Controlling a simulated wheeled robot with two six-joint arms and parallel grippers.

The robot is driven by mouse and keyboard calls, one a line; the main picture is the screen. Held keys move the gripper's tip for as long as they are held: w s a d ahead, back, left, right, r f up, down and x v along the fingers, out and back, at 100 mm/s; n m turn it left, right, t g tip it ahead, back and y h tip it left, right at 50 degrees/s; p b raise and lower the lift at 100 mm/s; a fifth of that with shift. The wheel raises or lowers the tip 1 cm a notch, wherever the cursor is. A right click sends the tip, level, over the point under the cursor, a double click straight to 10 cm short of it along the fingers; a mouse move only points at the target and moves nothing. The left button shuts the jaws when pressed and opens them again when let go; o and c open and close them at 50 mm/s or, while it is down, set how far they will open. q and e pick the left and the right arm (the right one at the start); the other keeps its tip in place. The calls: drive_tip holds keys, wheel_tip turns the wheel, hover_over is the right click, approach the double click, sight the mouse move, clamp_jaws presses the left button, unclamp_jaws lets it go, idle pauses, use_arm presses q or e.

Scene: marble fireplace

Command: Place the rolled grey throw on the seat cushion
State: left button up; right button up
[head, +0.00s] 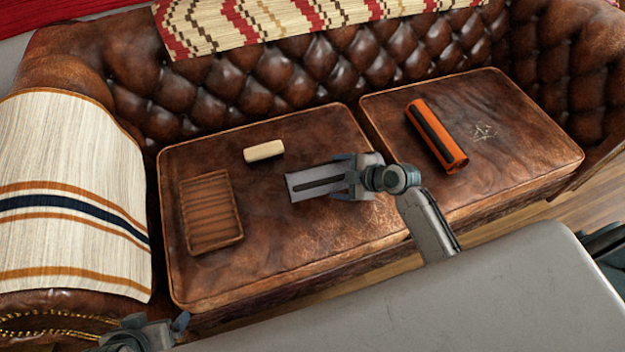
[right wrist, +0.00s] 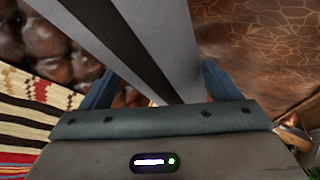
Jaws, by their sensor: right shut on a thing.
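The rolled grey throw (head: 310,183), grey with a dark stripe along it, is in my right gripper (head: 352,178). It lies lengthwise to the left of the jaws, over the left seat cushion (head: 290,245) of brown leather; I cannot tell whether it touches the leather. In the right wrist view the throw (right wrist: 135,45) runs up from between the blue fingers of the right gripper (right wrist: 160,90). My left gripper (head: 155,325) is at the bottom left by the sofa arm, its fingers apart and nothing visible between them.
A brown slatted tray (head: 211,212) and a cream roll (head: 263,151) lie on the left cushion. An orange roll with a dark stripe (head: 437,135) lies on the right cushion (head: 530,140). A striped blanket (head: 70,180) covers the left sofa arm. The left cushion's front is clear.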

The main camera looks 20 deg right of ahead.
sight(314, 175)
drive_tip(key=w+a, duration=0.1)
drive_tip(key=a, duration=0.1)
drive_tip(key=w+a, duration=0.1)
drive_tip(key=a, duration=0.1)
drive_tip(key=w+a, duration=0.1)
drive_tip(key=a, duration=0.1)
drive_tip(key=shift+f, duration=0.35)
wheel_tip(314, 175, down, 3)
drive_tip(key=shift+r, duration=0.1)
drive_tip(key=shift+a+f, duration=0.1)
drive_tip(key=shift+f, duration=0.25)
drive_tip(key=shift+c, duration=0.5)
drive_tip(key=o, duration=1.2)
drive_tip(key=p+v, duration=0.1)
drive_tip(key=v, duration=1.1)
drive_tip(key=s+d+r+m+g+h, duration=0.1)
drive_tip(key=s+m+h, duration=0.2)
drive_tip(key=s+m, duration=0.4)
drive_tip(key=s+d+r+m+g+h, duration=0.1)
drive_tip(key=s+m+g+h, duration=0.1)
drive_tip(key=s+m, duration=0.6)
drive_tip(key=s+h, duration=0.1)
drive_tip(key=s, duration=0.5)
drive_tip(key=shift+d+r+g+h, duration=0.3)
drive_tip(key=shift+d+r+h, duration=0.05)
drive_tip(key=shift+d+h, duration=0.05)
